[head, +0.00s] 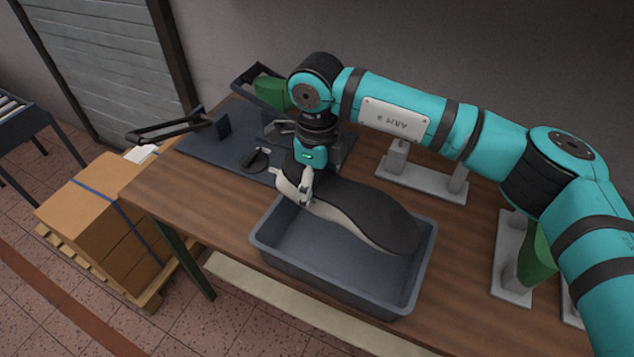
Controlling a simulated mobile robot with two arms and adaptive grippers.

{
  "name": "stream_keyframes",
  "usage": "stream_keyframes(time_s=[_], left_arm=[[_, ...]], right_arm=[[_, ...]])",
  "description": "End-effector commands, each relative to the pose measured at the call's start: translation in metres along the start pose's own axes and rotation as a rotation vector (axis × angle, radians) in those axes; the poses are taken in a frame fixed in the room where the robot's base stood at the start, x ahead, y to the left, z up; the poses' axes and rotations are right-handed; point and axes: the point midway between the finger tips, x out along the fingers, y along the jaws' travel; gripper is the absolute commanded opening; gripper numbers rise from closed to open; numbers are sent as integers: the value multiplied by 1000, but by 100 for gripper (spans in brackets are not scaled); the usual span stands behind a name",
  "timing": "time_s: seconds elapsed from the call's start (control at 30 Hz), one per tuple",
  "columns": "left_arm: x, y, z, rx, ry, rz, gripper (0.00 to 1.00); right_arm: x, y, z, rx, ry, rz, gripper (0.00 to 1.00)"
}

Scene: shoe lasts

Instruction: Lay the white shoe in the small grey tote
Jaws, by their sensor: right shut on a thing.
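The white shoe (355,205) shows a broad dark face turned up and a pale edge along its near side. My right gripper (302,178) is shut on its left end, with one pale finger over the near side. The shoe hangs slanted above the small grey tote (345,289), its free end toward the tote's right wall. Whether it touches the tote, I cannot tell. The tote is open and stands on the wooden table, with its bare floor visible below the shoe. The far rim is partly hidden by the shoe. My left gripper is not in view.
A dark mat (205,146) with black-handled fixtures lies at the table's far left, and a green last is there. Pale stands (425,182) are behind the tote and at the right, one with a green last (537,256). Cardboard boxes (90,222) stand left of the table.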

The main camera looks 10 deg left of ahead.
Motion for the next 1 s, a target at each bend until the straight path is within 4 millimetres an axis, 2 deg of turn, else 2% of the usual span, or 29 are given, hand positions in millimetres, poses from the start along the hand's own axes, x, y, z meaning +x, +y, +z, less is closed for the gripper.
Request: stream_keyframes(time_s=[1.0], left_arm=[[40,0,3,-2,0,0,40]], right_arm=[[41,0,0,0,-1,-1,20]])
